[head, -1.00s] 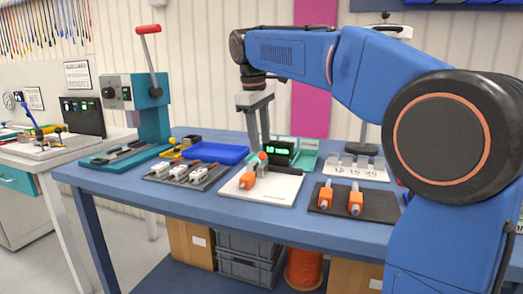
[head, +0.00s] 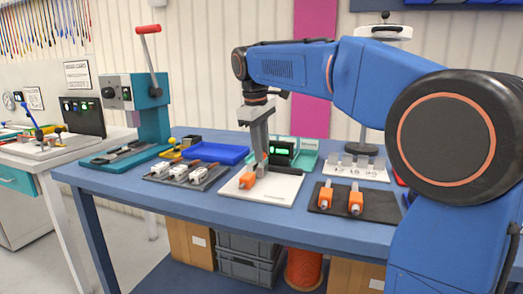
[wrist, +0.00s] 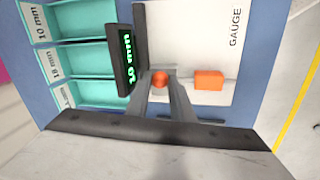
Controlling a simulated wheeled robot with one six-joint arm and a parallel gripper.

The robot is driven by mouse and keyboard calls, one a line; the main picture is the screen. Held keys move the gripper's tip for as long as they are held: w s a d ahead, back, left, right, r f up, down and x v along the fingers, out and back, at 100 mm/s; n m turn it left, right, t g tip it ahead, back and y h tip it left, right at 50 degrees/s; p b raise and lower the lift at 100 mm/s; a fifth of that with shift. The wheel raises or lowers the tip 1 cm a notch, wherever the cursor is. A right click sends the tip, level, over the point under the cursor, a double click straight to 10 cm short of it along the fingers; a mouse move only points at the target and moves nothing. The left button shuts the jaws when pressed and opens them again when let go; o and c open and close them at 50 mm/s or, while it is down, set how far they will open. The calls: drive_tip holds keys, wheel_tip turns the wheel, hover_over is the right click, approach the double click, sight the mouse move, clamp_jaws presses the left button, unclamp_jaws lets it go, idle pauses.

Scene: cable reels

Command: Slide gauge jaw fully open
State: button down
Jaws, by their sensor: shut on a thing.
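The gauge is a white plate (head: 282,190) on the blue bench, marked GAUGE in the wrist view (wrist: 190,28). Its dark display (wrist: 126,61) shows green characters that I cannot read surely; it stands behind my gripper in the head view (head: 284,150). My gripper (wrist: 160,84) is shut on a small orange-red knob (wrist: 160,77), which shows between the fingertips. A dark upright jaw piece (wrist: 140,35) is beside the fingers. An orange block (wrist: 208,80) lies on the plate, apart from the fingers; it also shows in the head view (head: 247,181).
A dark mat (head: 336,204) with two orange parts lies right of the gauge. A grey tray (head: 212,181) with several white parts lies left. Teal bins (wrist: 85,58) stand beside the display. A blue tray (head: 225,153) and a teal lever press (head: 153,115) are further left.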

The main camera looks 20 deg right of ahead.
drive_tip(key=shift+s+d, duration=0.75)
drive_tip(key=shift+d, duration=0.25)
drive_tip(key=shift+s+d, duration=0.7)
drive_tip(key=shift+d, duration=0.25)
drive_tip(key=c, duration=1.5)
unclamp_jaws()
drive_tip(key=shift+s+d, duration=0.1)
drive_tip(key=shift+d, duration=0.05)
drive_tip(key=shift+c, duration=0.2)
wheel_tip(320, 180, up, 17)
drive_tip(key=s+a, duration=0.2)
drive_tip(key=shift+a, duration=0.25)
drive_tip(key=shift+s, duration=0.2)
